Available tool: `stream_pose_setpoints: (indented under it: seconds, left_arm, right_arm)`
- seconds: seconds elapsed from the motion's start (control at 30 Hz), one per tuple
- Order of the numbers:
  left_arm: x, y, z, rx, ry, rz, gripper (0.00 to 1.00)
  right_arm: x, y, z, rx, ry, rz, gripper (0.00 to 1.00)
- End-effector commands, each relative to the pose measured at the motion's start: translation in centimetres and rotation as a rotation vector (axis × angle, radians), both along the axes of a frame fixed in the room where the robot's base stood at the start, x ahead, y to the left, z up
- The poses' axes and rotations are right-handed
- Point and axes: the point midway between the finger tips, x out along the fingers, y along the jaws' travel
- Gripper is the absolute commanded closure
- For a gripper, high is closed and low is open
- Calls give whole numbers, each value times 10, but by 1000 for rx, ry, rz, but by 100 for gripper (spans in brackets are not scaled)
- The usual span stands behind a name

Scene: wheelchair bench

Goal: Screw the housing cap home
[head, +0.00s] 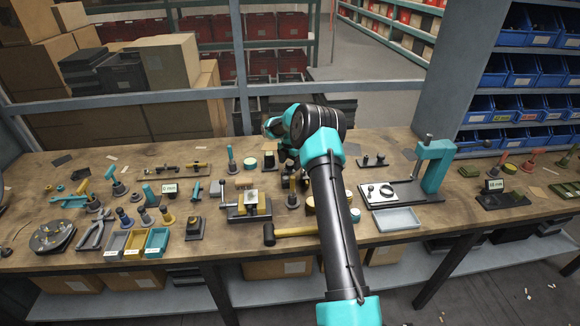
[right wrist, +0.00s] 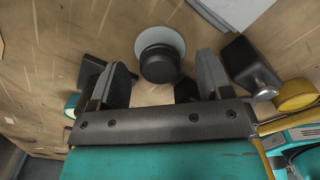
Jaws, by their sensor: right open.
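My right arm reaches over the middle of the bench, with its gripper (head: 290,170) low over the rear middle, partly hidden by its own wrist. In the right wrist view the gripper (right wrist: 160,72) is open, its two dark fingers apart. A round black knob on a pale grey disc (right wrist: 160,60) shows between and beyond the fingertips, with no finger seen touching it. I cannot tell for sure whether this is the housing cap. A grey vise (head: 236,212) with brass-coloured parts stands left of my arm. My left gripper is not in view.
A hammer (head: 290,233) lies near the front edge. A teal press (head: 435,168) and a grey tray (head: 396,220) stand to the right. Pliers (head: 95,230), small bins (head: 157,242) and several upright tools crowd the left. In the wrist view, a dark block (right wrist: 245,65) stands beside the right-hand finger.

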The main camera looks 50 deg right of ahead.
Motion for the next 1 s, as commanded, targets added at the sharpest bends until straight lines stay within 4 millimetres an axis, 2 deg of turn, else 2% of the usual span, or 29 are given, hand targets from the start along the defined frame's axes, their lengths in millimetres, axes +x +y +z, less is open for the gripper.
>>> stream_pose_setpoints:
  seconds: [0.13,0.57,1.0]
  left_arm:
    - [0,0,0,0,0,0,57]
    - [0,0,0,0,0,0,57]
    - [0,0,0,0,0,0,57]
  right_arm:
    - [0,0,-9,0,1,0,28]
    - [0,0,-9,0,1,0,28]
    - [0,0,-9,0,1,0,68]
